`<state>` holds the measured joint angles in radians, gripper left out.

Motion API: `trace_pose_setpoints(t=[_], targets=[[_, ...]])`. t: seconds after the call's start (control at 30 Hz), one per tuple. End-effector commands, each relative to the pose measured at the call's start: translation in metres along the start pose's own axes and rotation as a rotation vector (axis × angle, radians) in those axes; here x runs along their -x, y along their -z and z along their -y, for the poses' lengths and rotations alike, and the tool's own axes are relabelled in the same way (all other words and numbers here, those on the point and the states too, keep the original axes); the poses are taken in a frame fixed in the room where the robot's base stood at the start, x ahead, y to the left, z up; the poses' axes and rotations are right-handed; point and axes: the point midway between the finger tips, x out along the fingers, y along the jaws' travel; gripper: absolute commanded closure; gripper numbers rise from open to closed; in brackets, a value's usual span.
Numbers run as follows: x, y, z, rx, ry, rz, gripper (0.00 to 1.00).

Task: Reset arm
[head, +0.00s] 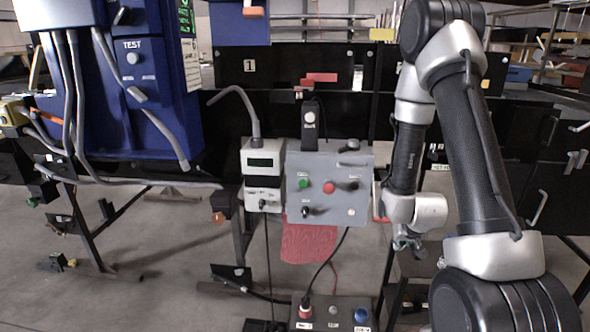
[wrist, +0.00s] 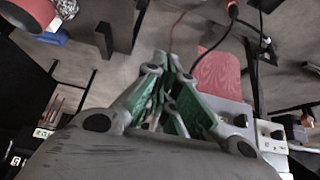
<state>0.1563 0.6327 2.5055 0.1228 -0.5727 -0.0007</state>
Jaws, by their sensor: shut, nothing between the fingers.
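My arm stands at the right in the head view, bent with its upper link raised and its forearm hanging down. My gripper (head: 408,243) is at the lower end of the arm, to the right of the grey control box (head: 340,203), pointing down. In the wrist view my gripper (wrist: 157,122) shows green and grey finger links drawn together with nothing between them. The floor lies beyond its tips. The gripper looks apart from the box and the red cloth.
The control box has green, red and black knobs. A white meter (head: 263,165) stands left of it, and a red cloth (head: 308,241) hangs below. A blue TEST cabinet (head: 150,75) with grey cables is at the left. A button box (head: 331,312) is low in front.

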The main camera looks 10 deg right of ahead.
Motion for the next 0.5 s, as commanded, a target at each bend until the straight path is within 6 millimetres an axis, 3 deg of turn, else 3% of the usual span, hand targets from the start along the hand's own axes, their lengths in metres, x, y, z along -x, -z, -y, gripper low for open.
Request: trace_pose_setpoints(t=[0.13, 0.27, 0.37, 0.5], targets=[[0.002, -0.031, 0.000, 0.003, 0.002, 0.130, 1.00], [0.015, -0.077, 0.001, 0.015, 0.007, 0.336, 1.00], [0.041, -0.092, 0.003, 0.028, 0.016, 0.460, 1.00], [0.091, -0.091, 0.008, 0.055, 0.031, 0.580, 1.00]])
